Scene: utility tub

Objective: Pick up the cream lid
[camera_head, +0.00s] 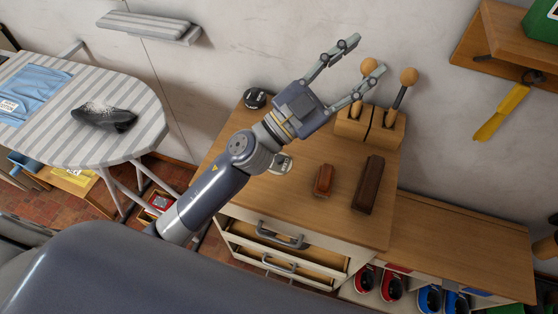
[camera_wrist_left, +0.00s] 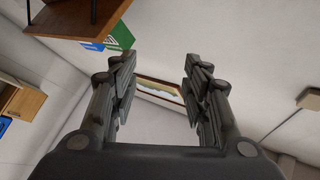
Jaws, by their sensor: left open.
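A round black tin with a dark lid (camera_head: 255,98) stands near the back left of the wooden cabinet top (camera_head: 235,150); it may be the cream, and I see no pale lid. A small pale grey piece (camera_head: 280,163) shows beside my forearm; I cannot tell whether it is a lid or part of my arm. My left gripper (camera_head: 367,55) is open and empty, raised above the cabinet and pointing up and right, away from the black tin. My right gripper is not in view.
A wooden holder (camera_head: 355,128) with round-knobbed handles stands at the cabinet's back. A reddish brush (camera_head: 323,180) and a dark brown block (camera_head: 368,184) lie in front. Drawers (camera_head: 290,250) hang open. An ironing board (camera_head: 140,125) stands left; a bench (camera_head: 470,245) with shoes stands right.

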